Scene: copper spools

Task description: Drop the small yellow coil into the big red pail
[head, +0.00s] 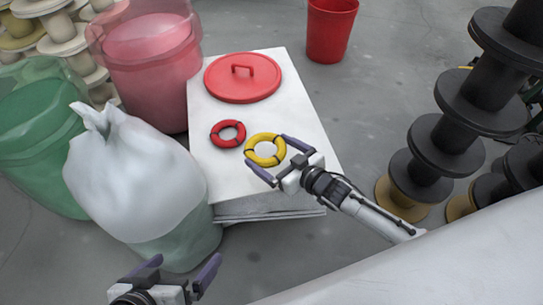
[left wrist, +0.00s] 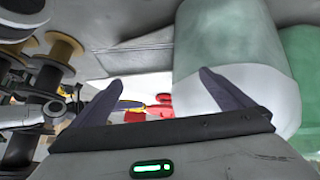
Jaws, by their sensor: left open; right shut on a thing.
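The small yellow coil (head: 253,141) is a ring with dark bands over the white table top. My right gripper (head: 276,160) has its fingers on either side of the coil and is shut on it. The left wrist view also shows part of the yellow coil (left wrist: 129,105), mostly hidden by a finger. The big red pail (head: 155,75), translucent and pinkish, stands left of the table's far end, with its rim above table height. My left gripper (head: 183,268) is open and empty at the bottom left, in front of the white bag, apart from the coil and pail.
A red coil (head: 228,133) and a red lid (head: 243,78) lie on the white table (head: 205,166). A white bag (head: 135,175) fills a green bin; another green bin (head: 35,125) is at left. A smaller red bucket (head: 331,30) stands behind. Black spools (head: 456,133) stand right.

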